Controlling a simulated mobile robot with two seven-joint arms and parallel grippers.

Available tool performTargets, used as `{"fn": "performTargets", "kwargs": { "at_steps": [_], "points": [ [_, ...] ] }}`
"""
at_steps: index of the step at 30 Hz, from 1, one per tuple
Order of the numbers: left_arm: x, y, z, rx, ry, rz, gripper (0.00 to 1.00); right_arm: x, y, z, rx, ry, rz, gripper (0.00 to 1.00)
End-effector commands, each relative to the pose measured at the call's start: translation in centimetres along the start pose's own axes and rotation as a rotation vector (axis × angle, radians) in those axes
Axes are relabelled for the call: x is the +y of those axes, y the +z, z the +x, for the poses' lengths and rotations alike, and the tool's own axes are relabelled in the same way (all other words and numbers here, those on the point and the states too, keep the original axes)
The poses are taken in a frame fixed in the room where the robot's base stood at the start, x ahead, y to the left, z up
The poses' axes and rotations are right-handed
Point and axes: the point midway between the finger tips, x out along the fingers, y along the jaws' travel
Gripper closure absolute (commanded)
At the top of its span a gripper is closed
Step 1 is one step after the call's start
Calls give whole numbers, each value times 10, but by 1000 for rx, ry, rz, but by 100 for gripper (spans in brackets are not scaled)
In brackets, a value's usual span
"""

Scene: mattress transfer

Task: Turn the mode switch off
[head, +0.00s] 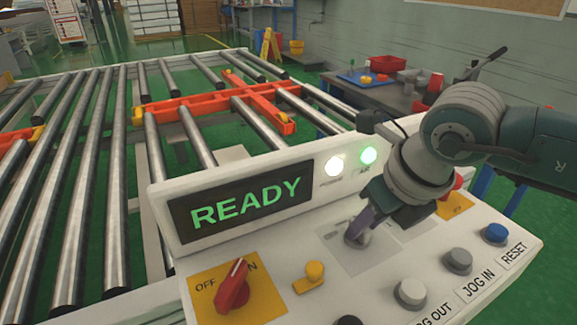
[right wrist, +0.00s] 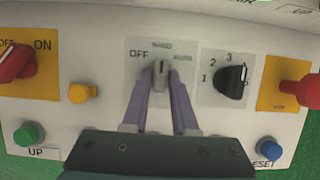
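The mode switch (right wrist: 160,76) is a grey knob on a light plate of the control panel, with OFF at its left and two smaller blurred labels above and to its right. Its pointer faces up, toward the middle label. My right gripper (right wrist: 161,82) has its two purple fingers on either side of the knob, closed against it. In the head view the switch (head: 357,238) is partly hidden by my right gripper (head: 365,222). My left gripper is out of view.
The panel display (head: 245,203) reads READY, beside white and green lamps. A red OFF/ON switch (head: 234,285), yellow knob (head: 315,271), numbered black selector (right wrist: 231,80) and red button (right wrist: 306,91) surround the mode switch. A roller conveyor (head: 95,160) lies behind.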

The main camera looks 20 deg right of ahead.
Motion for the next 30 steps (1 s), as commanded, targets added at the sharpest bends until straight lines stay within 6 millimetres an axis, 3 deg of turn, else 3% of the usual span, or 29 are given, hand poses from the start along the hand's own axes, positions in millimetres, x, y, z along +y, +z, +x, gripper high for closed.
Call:
{"fn": "performTargets", "kwargs": {
  "at_steps": [1, 6, 21, 30],
  "points": [
    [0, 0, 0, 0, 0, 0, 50, 0, 0, 0, 0, 0, 0, 80],
    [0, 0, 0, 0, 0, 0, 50, 0, 0, 0, 0, 0, 0, 100],
    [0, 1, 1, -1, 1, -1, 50, 0, 0, 0, 0, 3, -8, 100],
    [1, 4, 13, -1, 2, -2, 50, -3, 0, 2, 0, 46, -117, 100]
  ]
}}
